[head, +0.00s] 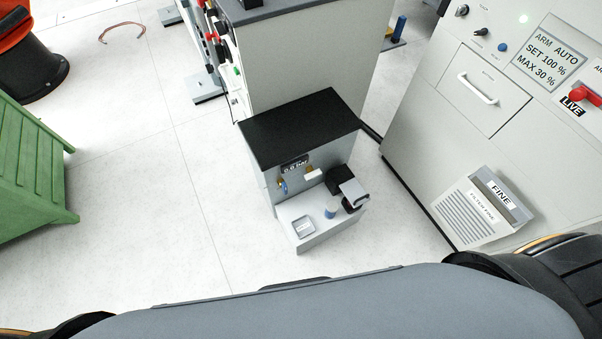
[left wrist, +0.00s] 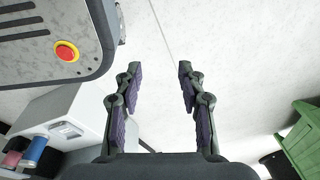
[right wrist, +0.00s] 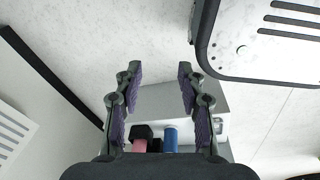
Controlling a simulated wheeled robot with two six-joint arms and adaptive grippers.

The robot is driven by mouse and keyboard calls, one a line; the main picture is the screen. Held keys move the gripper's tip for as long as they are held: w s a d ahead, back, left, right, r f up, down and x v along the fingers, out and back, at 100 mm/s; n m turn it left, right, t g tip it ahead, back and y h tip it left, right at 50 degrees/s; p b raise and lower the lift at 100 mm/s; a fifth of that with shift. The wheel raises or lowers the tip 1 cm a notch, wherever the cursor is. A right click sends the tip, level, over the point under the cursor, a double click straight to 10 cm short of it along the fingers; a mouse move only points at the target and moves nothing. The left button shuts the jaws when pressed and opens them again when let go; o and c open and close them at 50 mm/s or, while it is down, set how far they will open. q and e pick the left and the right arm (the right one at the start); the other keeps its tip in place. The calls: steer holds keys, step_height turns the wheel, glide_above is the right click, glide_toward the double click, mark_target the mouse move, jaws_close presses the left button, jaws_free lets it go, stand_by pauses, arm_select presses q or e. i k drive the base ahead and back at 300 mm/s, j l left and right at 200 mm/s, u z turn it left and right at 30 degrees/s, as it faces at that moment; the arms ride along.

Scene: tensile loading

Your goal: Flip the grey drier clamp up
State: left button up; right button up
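The small cabinet with a black top (head: 300,128) stands on the floor in the middle of the head view. What looks like the grey drier clamp (head: 353,192) is a small grey plate beside a black block (head: 338,180) at the right of its front ledge. I cannot tell the clamp's exact angle. In the right wrist view, a black part (right wrist: 144,131) above a pink piece shows between the fingers; the clamp is not clearly visible. My right gripper (right wrist: 157,70) is open and empty. My left gripper (left wrist: 157,68) is open and empty over floor. Neither gripper shows in the head view.
The ledge also holds a blue cylinder (head: 330,212) and a square dish (head: 303,226). A large grey panel cabinet (head: 440,110) stands at right, with a FINE filter box (head: 485,208). A green slatted crate (head: 30,175) is at left. Floor between crate and small cabinet is clear.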

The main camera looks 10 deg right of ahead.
mark_target(355, 193)
steer(key=k+l+u, duration=0.15)
steer(key=k+l, duration=0.4)
steer(key=k+l+z, duration=0.2)
steer(key=l, duration=0.65)
steer(key=k+l+z, duration=0.2)
steer(key=l, duration=0.7)
steer(key=l+z, duration=0.15)
steer(key=l, duration=0.7)
